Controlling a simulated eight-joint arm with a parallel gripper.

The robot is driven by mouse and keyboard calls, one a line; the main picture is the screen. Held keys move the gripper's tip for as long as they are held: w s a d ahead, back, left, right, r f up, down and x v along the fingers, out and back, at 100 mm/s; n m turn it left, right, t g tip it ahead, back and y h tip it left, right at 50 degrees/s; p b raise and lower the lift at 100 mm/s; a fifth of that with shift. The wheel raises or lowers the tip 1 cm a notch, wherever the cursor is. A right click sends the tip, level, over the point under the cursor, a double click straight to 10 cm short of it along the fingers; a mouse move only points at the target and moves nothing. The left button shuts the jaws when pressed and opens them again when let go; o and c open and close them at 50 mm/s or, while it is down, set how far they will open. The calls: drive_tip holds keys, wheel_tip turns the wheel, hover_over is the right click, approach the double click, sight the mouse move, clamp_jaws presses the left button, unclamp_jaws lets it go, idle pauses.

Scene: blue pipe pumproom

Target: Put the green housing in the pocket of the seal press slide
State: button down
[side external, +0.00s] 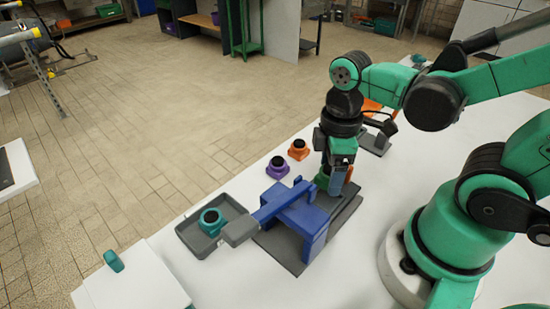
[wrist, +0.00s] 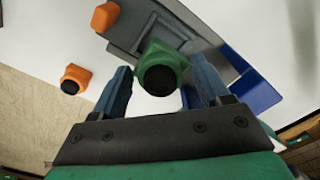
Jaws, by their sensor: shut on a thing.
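My gripper (side external: 336,186) points down beside the blue seal press (side external: 312,228), at the end away from its grey lever handle. In the wrist view its two blue-grey fingers (wrist: 162,88) stand on either side of the green housing (wrist: 160,60), which has a black round top, and they are shut on it. The housing (side external: 321,181) shows only partly behind the fingers in the side view. It is over or on the grey slide (wrist: 133,35) of the press.
A purple housing (side external: 278,170) and an orange housing (side external: 298,151) stand on the white table left of my gripper. A grey tray (side external: 186,232) holds a teal housing (side external: 211,221). An orange-topped fixture (side external: 372,107) stands behind my gripper. A teal object (side external: 113,260) lies at lower left.

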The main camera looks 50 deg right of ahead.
sight(325, 200)
drive_tip(key=shift+s+f, duration=0.1)
drive_tip(key=shift+f, duration=2.05)
drive_tip(key=shift+f, duration=0.2)
unclamp_jaws()
drive_tip(key=shift+r, duration=6.1)
drive_tip(key=w+m+t, duration=0.6)
drive_tip(key=m+t, duration=0.1)
drive_tip(key=m, duration=0.2)
drive_tip(key=shift+w+f, duration=0.4)
drive_tip(key=shift+f, duration=0.05)
